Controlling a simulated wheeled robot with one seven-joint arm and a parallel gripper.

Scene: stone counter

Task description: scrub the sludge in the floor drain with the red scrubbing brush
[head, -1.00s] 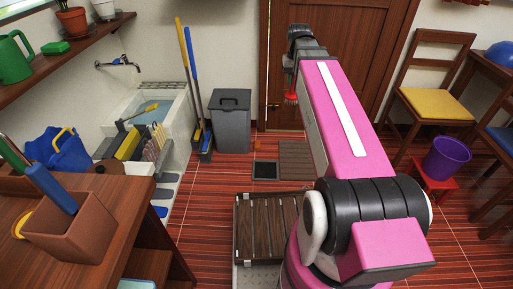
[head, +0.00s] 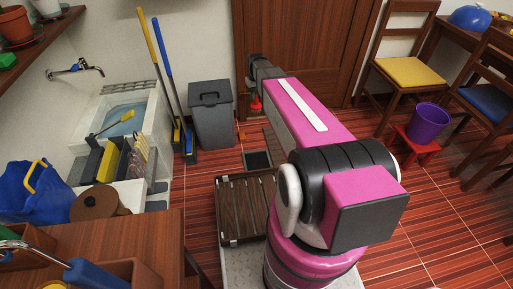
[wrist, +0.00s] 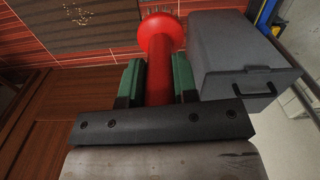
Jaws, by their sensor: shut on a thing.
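My gripper (wrist: 157,84) is shut on the handle of the red scrubbing brush (wrist: 159,38), with a dark green finger on each side. The brush's round red head points to the top of the wrist view, with bristles just visible at that edge. In the head view, the red brush (head: 256,103) hangs below the end of my arm, near the door. The floor drain (head: 257,160) is a dark square in the red tiles, below the brush in the picture and apart from it. Sludge cannot be made out inside it.
A slatted wooden platform (head: 246,207) lies nearer than the drain. A grey bin (head: 211,118) stands left of the brush, beside a broom and mop (head: 176,100). A wooden door (head: 300,45) is behind. A purple bucket (head: 428,122) on a red stool and chairs stand right.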

